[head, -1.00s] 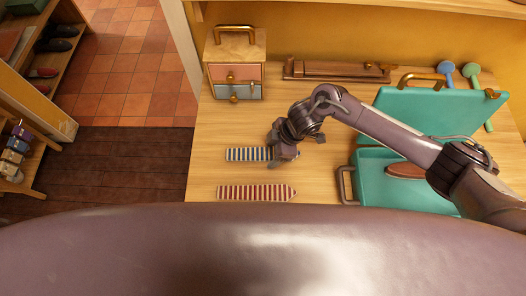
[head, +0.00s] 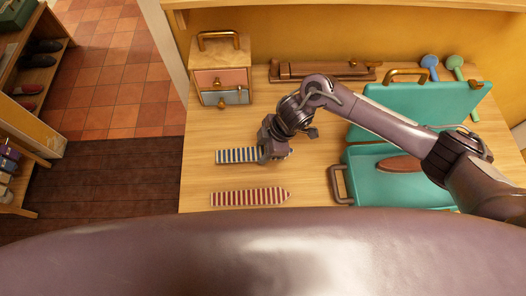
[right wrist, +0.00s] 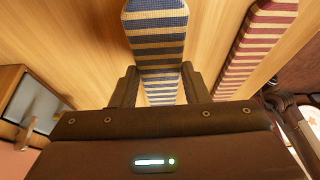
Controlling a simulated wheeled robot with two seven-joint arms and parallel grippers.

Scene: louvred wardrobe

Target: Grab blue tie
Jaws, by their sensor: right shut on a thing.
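The blue tie (head: 237,156), striped blue and cream, lies flat on the wooden surface in the head view. My right gripper (head: 275,154) is over its right part and shut on it. In the right wrist view the blue tie (right wrist: 157,40) runs between the two fingers of my right gripper (right wrist: 163,88), one on each side. The part of the tie under the gripper is hidden in the head view. My left gripper is not in view.
A red striped tie (head: 248,197) lies parallel, just nearer. An open teal case (head: 440,190) stands right, beneath my right arm. A small drawer box (head: 221,70) and a long brown box (head: 322,71) stand at the back. The wood is clear between them.

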